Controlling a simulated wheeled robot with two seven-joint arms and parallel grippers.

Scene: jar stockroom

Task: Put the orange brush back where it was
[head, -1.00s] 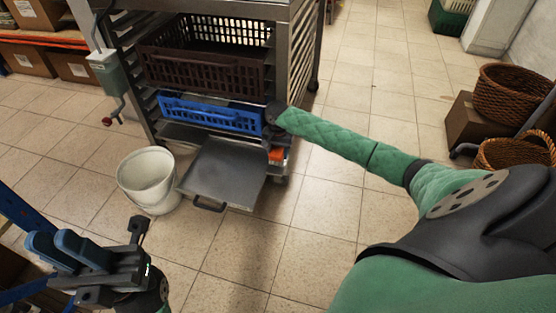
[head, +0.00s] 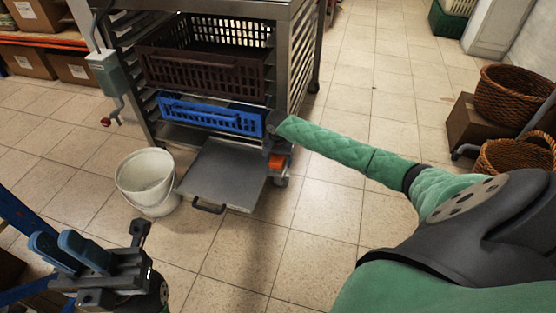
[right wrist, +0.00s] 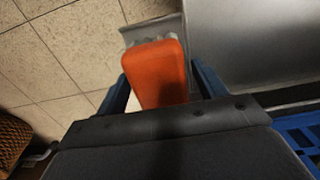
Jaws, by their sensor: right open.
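The orange brush (right wrist: 160,75) fills the space between the two dark blue fingers of my right gripper (right wrist: 160,82) in the right wrist view. The fingers stand apart, one on each side of it. A small orange part of it shows in the head view (head: 278,161), beside the rack's front right corner. My right gripper (head: 274,140) is mostly hidden there by my forearm and wrist. My left gripper (head: 56,241) is at the lower left, with a gap between its blue fingers and nothing seen in it.
A metal rack holds a brown crate (head: 205,72), a blue crate (head: 212,116) and a pulled-out grey tray (head: 222,175). A white bucket (head: 147,183) stands left of the tray. Wicker baskets (head: 512,95) stand at the right. The tiled floor (head: 290,235) in front is clear.

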